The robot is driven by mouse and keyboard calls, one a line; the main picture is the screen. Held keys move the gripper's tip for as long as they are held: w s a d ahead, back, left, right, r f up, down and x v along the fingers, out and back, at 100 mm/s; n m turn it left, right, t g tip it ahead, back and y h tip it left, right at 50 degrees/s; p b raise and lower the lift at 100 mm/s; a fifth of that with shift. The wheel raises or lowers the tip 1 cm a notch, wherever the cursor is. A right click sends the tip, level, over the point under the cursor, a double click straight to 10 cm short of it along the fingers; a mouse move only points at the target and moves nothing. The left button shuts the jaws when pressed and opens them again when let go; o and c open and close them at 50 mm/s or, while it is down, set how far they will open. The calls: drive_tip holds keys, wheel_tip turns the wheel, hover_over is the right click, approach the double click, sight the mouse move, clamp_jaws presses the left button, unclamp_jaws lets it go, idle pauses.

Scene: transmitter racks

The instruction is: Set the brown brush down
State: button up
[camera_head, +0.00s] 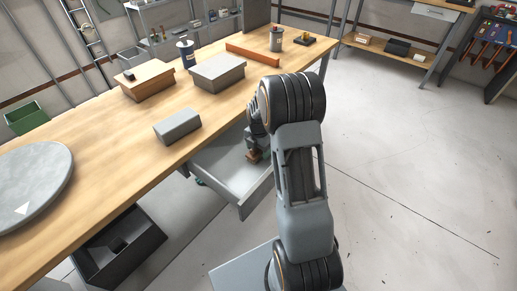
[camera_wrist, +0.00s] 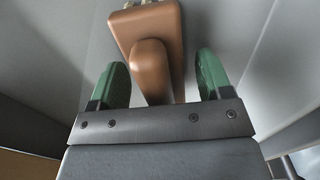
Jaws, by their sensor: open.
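The brown brush (camera_wrist: 148,28) shows in the wrist view, its rounded handle running down between my green fingertips. My gripper (camera_wrist: 162,76) is open, with a gap between the handle and the finger on each side. In the head view, the brush (camera_head: 257,156) is a small brown patch below my gripper (camera_head: 253,143), inside the pulled-out grey drawer (camera_head: 219,176). It appears to rest on the drawer floor; the contact under it is hidden.
The wooden workbench (camera_head: 100,165) above the drawer holds a grey block (camera_head: 177,127), a grey box (camera_head: 217,73), a wooden box (camera_head: 147,82) and a round grey plate (camera_head: 30,185). A dark open bin (camera_head: 125,255) stands below. The floor at right is clear.

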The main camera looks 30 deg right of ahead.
wheel_tip(320, 180, up, 11)
drive_tip(key=shift+f+p, duration=0.1)
drive_tip(key=shift+p, duration=0.75)
drive_tip(key=shift+a+r, duration=0.15)
drive_tip(key=shift+r, duration=0.6)
drive_tip(key=s+a+r+m+t, duration=0.1)
drive_tip(key=s+a+r+m, duration=0.2)
drive_tip(key=s+m, duration=0.6)
drive_tip(key=s+a+r+m+t, duration=0.2)
drive_tip(key=s+a+m, duration=0.6)
drive_tip(key=m, duration=0.6)
drive_tip(key=shift+s+a+r, duration=0.25)
drive_tip(key=shift+s+r, duration=0.45)
drive_tip(key=shift+s, duration=0.3)
drive_tip(key=shift+r, duration=0.1)
